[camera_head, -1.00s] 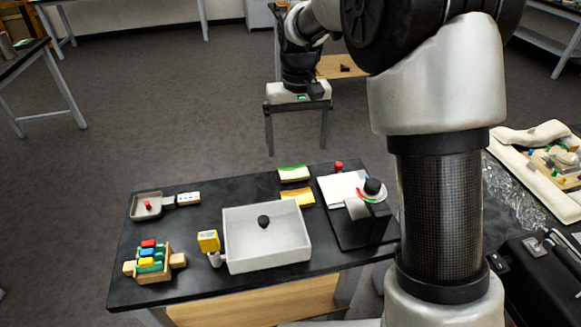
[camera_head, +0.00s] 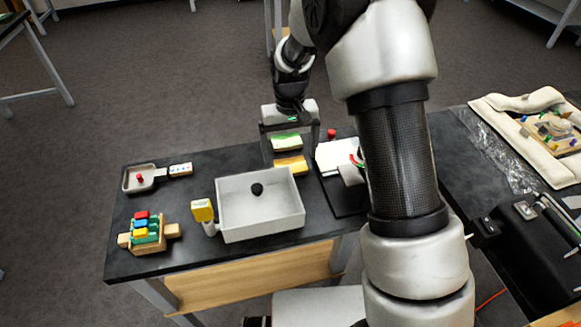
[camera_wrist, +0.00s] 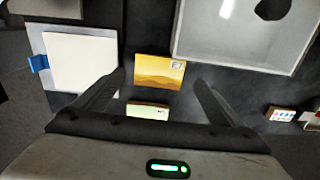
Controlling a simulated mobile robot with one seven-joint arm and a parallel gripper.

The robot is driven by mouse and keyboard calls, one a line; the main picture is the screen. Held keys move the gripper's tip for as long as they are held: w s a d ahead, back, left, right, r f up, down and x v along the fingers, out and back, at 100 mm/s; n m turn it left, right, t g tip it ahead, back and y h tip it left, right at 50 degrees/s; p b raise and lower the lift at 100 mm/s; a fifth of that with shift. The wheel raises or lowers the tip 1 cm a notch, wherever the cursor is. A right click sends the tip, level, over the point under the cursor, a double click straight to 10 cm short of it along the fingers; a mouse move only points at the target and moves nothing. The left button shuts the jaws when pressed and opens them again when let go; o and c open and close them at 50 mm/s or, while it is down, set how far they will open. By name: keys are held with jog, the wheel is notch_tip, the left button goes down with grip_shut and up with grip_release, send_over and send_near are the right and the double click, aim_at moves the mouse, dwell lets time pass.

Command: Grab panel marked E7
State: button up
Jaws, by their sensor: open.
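Two small painted panels lie at the back of the black table. The green-and-cream panel (camera_head: 286,143) is the farther one, and the orange panel (camera_head: 291,165) lies just in front of it. My gripper (camera_head: 290,148) is open and empty over the table's back edge. Its two fingers frame the green panel in the head view. In the wrist view the orange panel shows beyond and between the fingertips.
A grey-white bin (camera_head: 260,219) with a dark lump stands in front of the panels. A yellow-headed tool (camera_head: 202,211), a block rack (camera_head: 147,238) and a small tray (camera_head: 139,178) are to the left. A white pad (camera_head: 336,154) lies close on the right.

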aim_at(291, 160)
notch_tip(291, 160, down, 4)
jog(key=shift+d+r, duration=0.1)
jog(key=shift+r, duration=0.1)
jog(key=c, duration=1.1)
jog(key=shift+c, duration=0.2)
jog(key=shift+r, duration=0.1)
